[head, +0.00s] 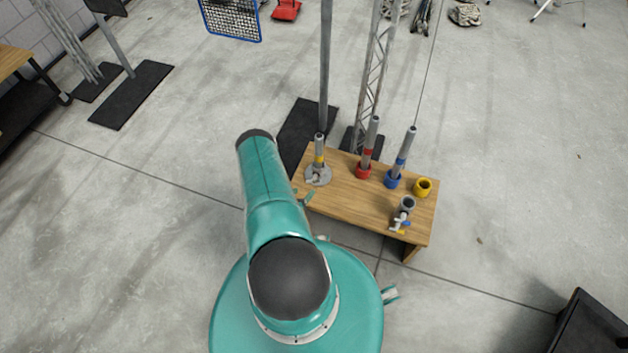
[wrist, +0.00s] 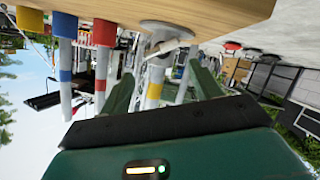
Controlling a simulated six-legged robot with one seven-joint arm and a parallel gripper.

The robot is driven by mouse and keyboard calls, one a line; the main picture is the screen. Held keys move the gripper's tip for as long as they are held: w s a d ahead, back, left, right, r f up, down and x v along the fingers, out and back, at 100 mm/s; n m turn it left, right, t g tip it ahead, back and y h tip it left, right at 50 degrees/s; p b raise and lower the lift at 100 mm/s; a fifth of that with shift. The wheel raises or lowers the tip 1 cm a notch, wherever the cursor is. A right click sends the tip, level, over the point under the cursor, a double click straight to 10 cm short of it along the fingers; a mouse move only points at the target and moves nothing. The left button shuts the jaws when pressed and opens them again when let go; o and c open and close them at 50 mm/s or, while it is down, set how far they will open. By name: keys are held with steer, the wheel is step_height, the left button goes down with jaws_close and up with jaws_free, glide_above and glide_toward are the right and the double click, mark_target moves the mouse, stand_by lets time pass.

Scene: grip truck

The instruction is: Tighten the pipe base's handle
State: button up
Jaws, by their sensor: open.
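The pipe base (head: 320,178) is a round grey metal flange at the left end of the wooden table. A grey pipe with a yellow band (head: 319,158) stands upright in it. A small pale handle (head: 311,181) sits low on the base's near side. The wrist view is upside down and shows the base (wrist: 158,27), the handle (wrist: 165,46) and the pipe (wrist: 154,88). My gripper (wrist: 165,85) is open, and its green fingers appear on either side of the pipe in that view. In the head view a fingertip shows at the table's near left edge, partly hidden by my arm.
The wooden table (head: 345,205) also holds a red-based pipe (head: 366,150), a blue-based pipe (head: 400,160), a yellow ring (head: 423,187) and a grey clamp-like fitting (head: 404,212). A tall pole (head: 325,60) and lattice truss (head: 375,70) stand behind it.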

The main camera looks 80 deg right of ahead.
mark_target(312, 182)
steer(key=x, duration=1)
steer(key=shift+d+f, duration=0.15)
steer(key=shift+d, duration=0.15)
steer(key=c, duration=0.7)
